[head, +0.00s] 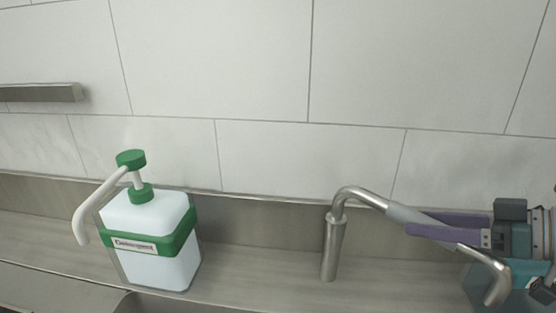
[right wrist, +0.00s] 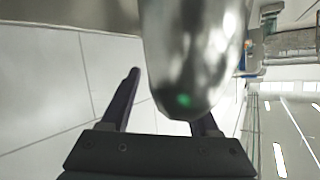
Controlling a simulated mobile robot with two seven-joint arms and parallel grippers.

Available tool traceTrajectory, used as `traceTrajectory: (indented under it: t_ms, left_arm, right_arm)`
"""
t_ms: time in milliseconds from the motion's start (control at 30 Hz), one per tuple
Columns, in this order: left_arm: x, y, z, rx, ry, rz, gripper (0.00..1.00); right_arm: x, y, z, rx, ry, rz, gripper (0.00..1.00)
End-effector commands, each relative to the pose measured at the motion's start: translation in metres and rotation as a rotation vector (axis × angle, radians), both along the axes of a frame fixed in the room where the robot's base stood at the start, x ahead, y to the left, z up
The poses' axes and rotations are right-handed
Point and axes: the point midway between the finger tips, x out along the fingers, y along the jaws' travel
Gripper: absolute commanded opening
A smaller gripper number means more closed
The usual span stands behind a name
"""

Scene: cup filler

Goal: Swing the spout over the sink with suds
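The metal spout (head: 360,192) rises from an upright post (head: 332,250) on the counter. It bends over to the right and ends in a downturned tip (head: 497,287). My right gripper (head: 425,230) comes in from the right, with its purple fingers at the spout's middle stretch. In the right wrist view the spout (right wrist: 195,55) looms large and blurred in front of the fingers, which stand apart. It partly hides one finger, and I cannot tell whether either finger touches it. My left gripper is out of view. No suds show.
A white detergent bottle (head: 155,270) with a green pump top stands left on the counter. A metal rim or edge (head: 60,289) curves at the bottom left. A tiled wall (head: 260,60) with a metal bar (head: 40,93) rises behind. The counter between bottle and post is clear.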

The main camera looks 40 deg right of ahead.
Motion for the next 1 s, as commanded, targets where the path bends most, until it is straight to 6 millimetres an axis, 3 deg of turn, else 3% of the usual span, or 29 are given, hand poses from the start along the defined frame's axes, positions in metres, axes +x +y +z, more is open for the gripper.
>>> traceTrajectory:
  t_ms: [367, 800, 1000]
  left_arm:
    - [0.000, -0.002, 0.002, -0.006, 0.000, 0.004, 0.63]
    - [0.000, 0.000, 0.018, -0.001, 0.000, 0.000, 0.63]
    - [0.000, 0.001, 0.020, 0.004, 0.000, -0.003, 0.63]
  right_arm:
    - [-0.004, 0.001, 0.002, 0.005, 0.000, 0.001, 0.69]
    - [-0.068, -0.015, 0.029, 0.003, 0.003, 0.000, 0.69]
    - [-0.087, -0.019, 0.037, 0.002, 0.000, 0.000, 0.69]
